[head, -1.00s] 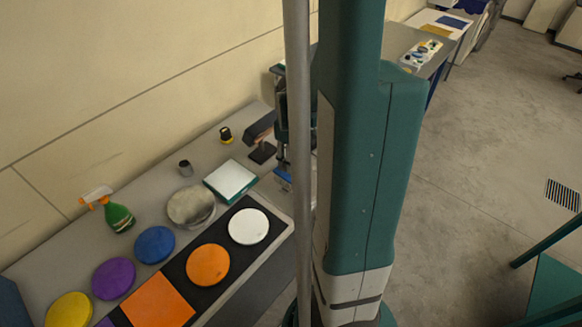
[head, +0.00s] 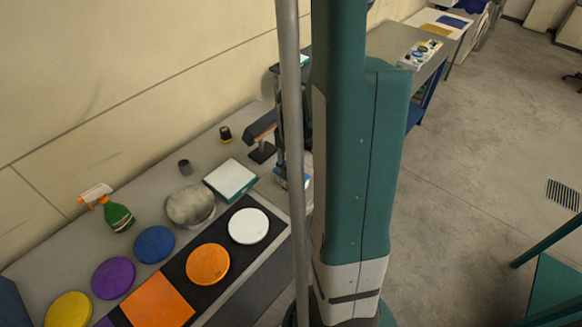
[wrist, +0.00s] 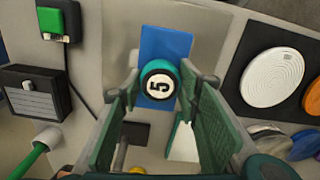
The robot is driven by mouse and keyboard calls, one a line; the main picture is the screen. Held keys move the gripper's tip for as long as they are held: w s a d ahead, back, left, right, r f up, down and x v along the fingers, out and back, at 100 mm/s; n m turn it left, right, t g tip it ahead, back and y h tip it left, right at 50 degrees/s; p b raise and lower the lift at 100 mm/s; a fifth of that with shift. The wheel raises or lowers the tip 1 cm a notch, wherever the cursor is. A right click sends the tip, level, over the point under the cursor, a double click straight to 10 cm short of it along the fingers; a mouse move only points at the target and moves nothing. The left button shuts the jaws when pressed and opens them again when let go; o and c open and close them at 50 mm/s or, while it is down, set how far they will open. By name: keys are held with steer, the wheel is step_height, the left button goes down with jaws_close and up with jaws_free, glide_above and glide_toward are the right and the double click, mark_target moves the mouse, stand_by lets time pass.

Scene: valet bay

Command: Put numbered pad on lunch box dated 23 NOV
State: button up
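In the wrist view, the numbered pad (wrist: 159,86) is a round teal piece with a black 5 on a white disc. It shows between the fingertips of my gripper (wrist: 160,78), in front of a blue rectangular surface (wrist: 165,45). My gripper's two green fingers stand apart, one close on each side of the pad. I cannot tell whether they touch it or whether the pad is lifted. My gripper is mostly hidden behind my column in the head view. No 23 NOV date is legible, and I cannot identify a lunch box for certain.
The bench holds a white disc (head: 248,226), an orange disc (head: 207,264), a teal-edged white box (head: 231,179), a grey round thing (head: 190,205) and a spray bottle (head: 117,216). In the wrist view, a dark box with a knob (wrist: 31,92) is at left.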

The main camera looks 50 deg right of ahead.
steer(key=o, duration=0.4)
steer(key=shift+c, duration=0.2)
steer(key=shift+r, duration=0.3)
step_height(320, 180, up, 12)
steer(key=shift+f, duration=0.15)
stand_by(0.5)
stand_by(0.8)
steer(key=w+a+r+t, duration=0.1)
steer(key=a+r, duration=0.2)
steer(key=a, duration=0.3)
steer(key=w+a+r+t+h, duration=0.1)
steer(key=a+r, duration=0.2)
steer(key=a, duration=0.3)
steer(key=w+a+r+t, duration=0.1)
steer(key=a+r, duration=0.3)
steer(key=a, duration=0.3)
steer(key=s+a+r+m+t, duration=0.1)
steer(key=s+a+r+t, duration=0.1)
steer(key=a, duration=0.6)
steer(key=s+a+r+t+y, duration=0.1)
steer(key=s+a+r+t, duration=0.1)
steer(key=a, duration=0.7)
steer(key=shift+s+r+m, duration=0.3)
steer(key=shift+s+m, duration=0.1)
